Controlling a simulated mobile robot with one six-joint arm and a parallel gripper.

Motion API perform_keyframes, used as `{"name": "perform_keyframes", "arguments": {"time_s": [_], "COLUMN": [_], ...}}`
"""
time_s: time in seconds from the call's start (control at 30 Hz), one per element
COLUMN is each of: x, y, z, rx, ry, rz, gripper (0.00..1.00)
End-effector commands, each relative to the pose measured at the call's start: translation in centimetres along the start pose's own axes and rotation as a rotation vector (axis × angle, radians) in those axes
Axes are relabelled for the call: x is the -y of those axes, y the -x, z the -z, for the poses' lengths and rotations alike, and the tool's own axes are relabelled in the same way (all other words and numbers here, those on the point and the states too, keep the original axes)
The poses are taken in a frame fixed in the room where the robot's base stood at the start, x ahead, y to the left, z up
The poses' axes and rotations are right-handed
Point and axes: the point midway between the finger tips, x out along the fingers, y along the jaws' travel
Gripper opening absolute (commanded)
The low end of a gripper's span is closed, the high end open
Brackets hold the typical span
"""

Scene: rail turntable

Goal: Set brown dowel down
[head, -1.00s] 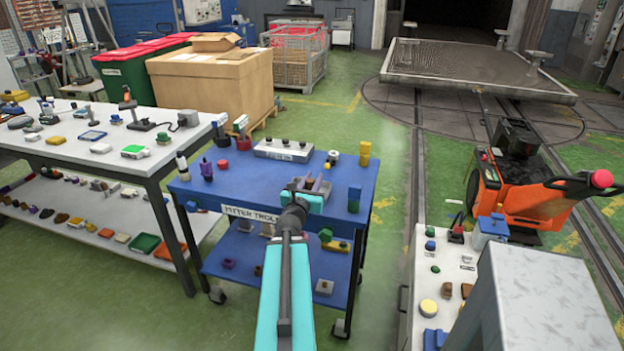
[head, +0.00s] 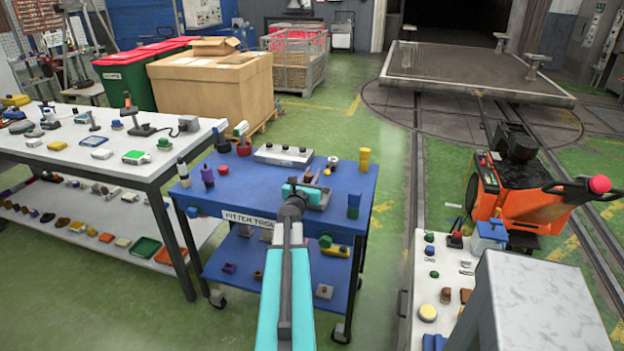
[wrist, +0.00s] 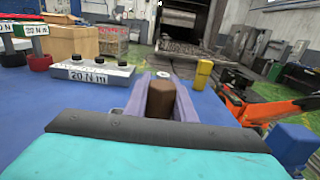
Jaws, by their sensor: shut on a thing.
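The brown dowel (wrist: 161,99) is upright between the two purple-grey fingers of my gripper (wrist: 162,104) in the wrist view. The gripper is shut on it. The dowel's lower end is hidden by the gripper body, so I cannot tell whether it touches the top. In the head view my gripper (head: 313,188) is over the right middle of the blue trolley's top (head: 255,200), and the dowel shows only as a tiny brown patch.
A grey box with black knobs (wrist: 92,73) stands behind the gripper to the left. The trolley's left front top is mostly clear.

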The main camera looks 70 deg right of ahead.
Motion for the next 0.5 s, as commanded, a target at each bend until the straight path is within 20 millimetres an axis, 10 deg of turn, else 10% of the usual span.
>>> {"name": "perform_keyframes", "arguments": {"time_s": [0.5], "x": [-0.38], "y": [-1.17], "z": [0.08], "rx": [0.001], "ry": [0.000], "rz": [0.000], "gripper": [0.00]}}
